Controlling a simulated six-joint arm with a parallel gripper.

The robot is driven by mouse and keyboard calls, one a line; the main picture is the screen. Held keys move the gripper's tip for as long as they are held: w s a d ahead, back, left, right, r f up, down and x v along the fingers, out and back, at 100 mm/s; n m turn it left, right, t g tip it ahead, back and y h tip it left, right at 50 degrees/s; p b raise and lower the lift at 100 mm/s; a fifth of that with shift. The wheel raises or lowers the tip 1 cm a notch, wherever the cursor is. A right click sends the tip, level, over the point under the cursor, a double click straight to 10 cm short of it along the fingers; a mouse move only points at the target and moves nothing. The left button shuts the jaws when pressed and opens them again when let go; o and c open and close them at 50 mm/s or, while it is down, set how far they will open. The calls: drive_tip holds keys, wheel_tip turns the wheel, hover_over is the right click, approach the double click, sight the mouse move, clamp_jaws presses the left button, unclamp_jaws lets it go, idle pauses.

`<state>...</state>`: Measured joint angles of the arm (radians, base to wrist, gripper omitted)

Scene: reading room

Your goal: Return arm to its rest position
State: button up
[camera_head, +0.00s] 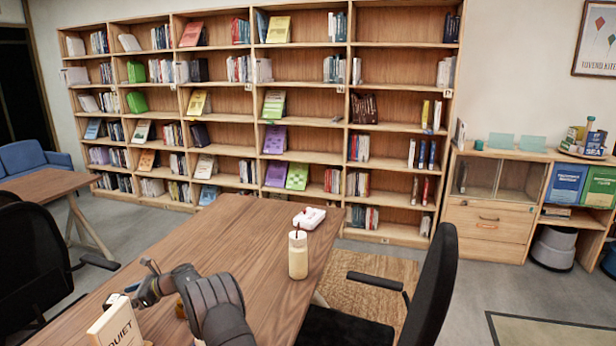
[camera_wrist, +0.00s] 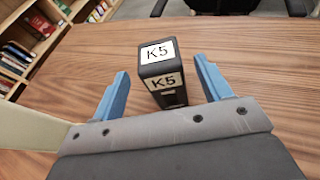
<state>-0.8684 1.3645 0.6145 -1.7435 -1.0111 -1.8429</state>
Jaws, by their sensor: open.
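My gripper (camera_head: 138,291) is low over the wooden table (camera_head: 215,235), near its left edge in the head view. In the wrist view its two blue fingers (camera_wrist: 161,68) are spread apart. A black block with white K5 labels (camera_wrist: 164,90) stands on the table in the gap between the fingers. Clear gaps show on both sides of it, so the fingers do not grip it. In the head view the block is hard to make out near the gripper. My arm (camera_head: 215,310) reaches in from the bottom of the head view.
A cream QUIET sign (camera_head: 117,325) stands close to my gripper. The table's middle is clear. Bookshelves (camera_head: 240,117) line the wall.

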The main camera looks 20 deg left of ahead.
sight(116, 299)
drive_tip(key=v, duration=0.7)
drive_tip(key=x, duration=1.2)
drive_tip(key=r, duration=0.5)
drive_tip(key=shift+w+d, duration=0.25)
drive_tip(key=w+a+r+v, duration=0.1)
drive_tip(key=r+v, duration=0.1)
drive_tip(key=v, duration=1.1)
wheel_tip(116, 299, up, 11)
drive_tip(key=w+d+m+t+h, duration=0.3)
drive_tip(key=w+d+m+t, duration=0.6)
drive_tip(key=w+m+t, duration=0.5)
drive_tip(key=shift+w+d+t, duration=0.25)
drive_tip(key=shift+t, duration=0.45)
drive_tip(key=shift+a+f, duration=0.1)
